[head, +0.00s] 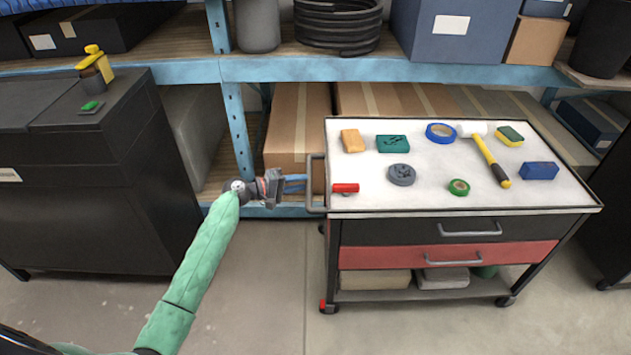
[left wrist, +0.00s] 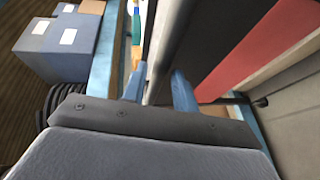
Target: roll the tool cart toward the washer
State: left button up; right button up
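The tool cart (head: 390,202) stands right of centre in the head view. It has a white top, a black drawer, a red drawer and a lower shelf on casters. Its bar handle (head: 316,157) is on the left side. My left gripper (head: 300,184) is at this handle. In the left wrist view the handle bar runs between the two blue fingers (left wrist: 157,88), which look closed on it. A dark box-like unit (head: 90,190) at the left, apart from the cart, appears to be the washer. My right gripper is out of view.
A blue-framed shelf (head: 390,70) with boxes runs behind the cart. Several items, including a hammer (head: 488,160) and a red-handled tool (head: 345,188), lie on the cart top. Bare floor (head: 265,280) lies between unit and cart. Another dark object stands at the right edge.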

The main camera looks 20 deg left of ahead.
aim_at(311, 179)
pick_arm(q)
jog(key=x, duration=0.4)
jog(key=shift+w+d+f+p, duration=0.1)
jog(key=shift+w+d+p, duration=0.1)
jog(key=shift+w+p, duration=0.15)
jog(key=shift+w+d+f, duration=0.2)
jog(key=shift+w+d, duration=0.1)
jog(key=shift+d, duration=0.1)
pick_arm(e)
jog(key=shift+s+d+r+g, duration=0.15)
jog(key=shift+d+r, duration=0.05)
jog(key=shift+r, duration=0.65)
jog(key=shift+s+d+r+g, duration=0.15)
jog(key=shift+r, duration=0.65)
pick_arm(q)
grip_shut()
